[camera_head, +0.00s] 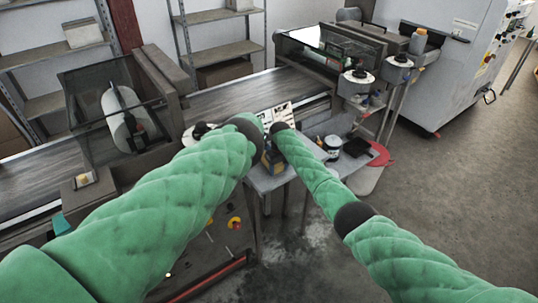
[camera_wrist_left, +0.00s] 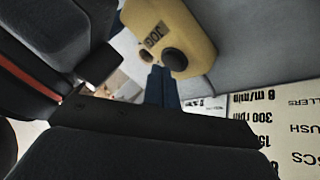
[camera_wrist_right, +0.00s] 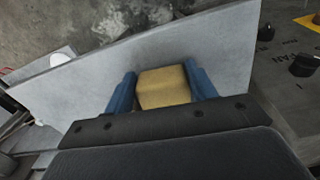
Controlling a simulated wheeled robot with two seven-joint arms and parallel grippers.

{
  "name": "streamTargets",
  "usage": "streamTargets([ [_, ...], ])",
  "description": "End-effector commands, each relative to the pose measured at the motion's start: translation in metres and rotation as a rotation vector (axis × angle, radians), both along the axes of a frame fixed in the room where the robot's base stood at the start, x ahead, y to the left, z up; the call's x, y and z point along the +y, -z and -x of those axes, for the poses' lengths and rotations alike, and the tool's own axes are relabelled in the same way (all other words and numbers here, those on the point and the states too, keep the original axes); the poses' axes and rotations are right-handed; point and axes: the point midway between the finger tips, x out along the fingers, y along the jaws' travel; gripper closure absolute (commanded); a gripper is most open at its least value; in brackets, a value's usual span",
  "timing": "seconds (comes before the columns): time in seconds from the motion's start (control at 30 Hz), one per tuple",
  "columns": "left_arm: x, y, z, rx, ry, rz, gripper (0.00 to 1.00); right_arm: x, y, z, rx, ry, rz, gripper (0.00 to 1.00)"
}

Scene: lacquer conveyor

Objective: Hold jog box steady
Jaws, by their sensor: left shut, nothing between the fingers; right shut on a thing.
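The jog box (camera_wrist_left: 180,28) is a yellow box marked JOG, with a black round button on its face. It shows at the top of the left wrist view. My right gripper (camera_wrist_right: 162,86) is shut on the jog box, whose plain yellow side (camera_wrist_right: 163,87) shows between the blue fingers. My left gripper (camera_wrist_left: 160,72) is shut and empty, its blue fingertips close below the button. I cannot tell whether they touch it. In the head view my green arms hide most of both grippers and the box.
A grey side table (camera_head: 270,182) lies beneath the grippers, beside the conveyor (camera_head: 245,94). A printed panel (camera_wrist_left: 295,125) with speed text is beside the left gripper. A control surface with black knobs (camera_wrist_right: 303,65) is right of the right gripper. Open floor (camera_head: 430,200) lies to the right.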

Motion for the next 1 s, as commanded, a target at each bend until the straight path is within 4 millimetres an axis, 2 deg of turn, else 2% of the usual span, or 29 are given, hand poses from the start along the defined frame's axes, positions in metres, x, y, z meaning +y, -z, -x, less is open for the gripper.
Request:
streamTargets([
  [1.0, -0.0001, 0.0067, 0.0002, 0.000, 0.000, 0.000, 1.00, 0.0001, -0.0001, 0.0000, 0.000, 0.000, 0.000, 0.73],
])
